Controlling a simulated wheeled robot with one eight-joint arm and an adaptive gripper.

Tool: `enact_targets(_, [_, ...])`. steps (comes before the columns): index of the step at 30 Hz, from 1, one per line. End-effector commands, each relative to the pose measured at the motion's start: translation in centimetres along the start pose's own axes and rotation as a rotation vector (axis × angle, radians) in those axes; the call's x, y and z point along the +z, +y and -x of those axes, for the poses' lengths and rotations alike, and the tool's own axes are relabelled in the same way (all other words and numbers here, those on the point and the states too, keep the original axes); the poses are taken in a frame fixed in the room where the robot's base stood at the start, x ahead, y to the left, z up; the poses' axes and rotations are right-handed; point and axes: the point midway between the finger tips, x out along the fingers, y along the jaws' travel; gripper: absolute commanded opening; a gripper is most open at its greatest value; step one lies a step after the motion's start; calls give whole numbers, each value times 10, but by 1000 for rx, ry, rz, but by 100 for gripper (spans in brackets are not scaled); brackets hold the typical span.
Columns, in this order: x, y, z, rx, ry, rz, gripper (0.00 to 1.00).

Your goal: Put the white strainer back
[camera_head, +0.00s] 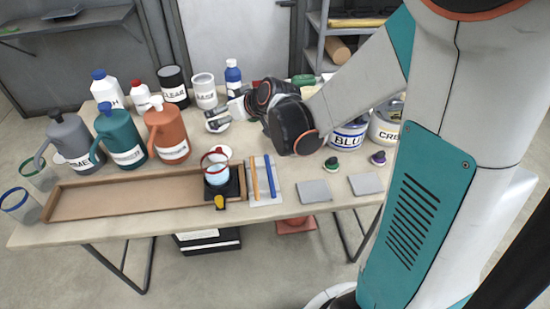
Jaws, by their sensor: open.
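A small white round thing (218,127), which looks like the white strainer, lies on the table behind the red-rimmed cup. My gripper (215,119) is open, reaching in from the right with its fingertips right over this white thing and hiding part of it. I cannot tell whether they touch. The red-rimmed cup (216,174) stands on a small black stand (232,187) at the front middle, with something pale at its rim.
Grey (72,143), teal (122,138) and orange jugs (166,132) stand at left behind an empty brown tray (110,198). CLEAR (174,86) and BASE cans (204,91) and a blue bottle (233,76) stand behind. A BLUE can (348,136) is at right.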

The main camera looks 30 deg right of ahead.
Motion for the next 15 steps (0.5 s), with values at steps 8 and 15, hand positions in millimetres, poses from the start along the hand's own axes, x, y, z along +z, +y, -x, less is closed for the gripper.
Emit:
enact_targets(8, [12, -32, 84, 35, -113, -36, 94])
enact_targets(15, [41, -50, 152, 90, -201, -71, 94])
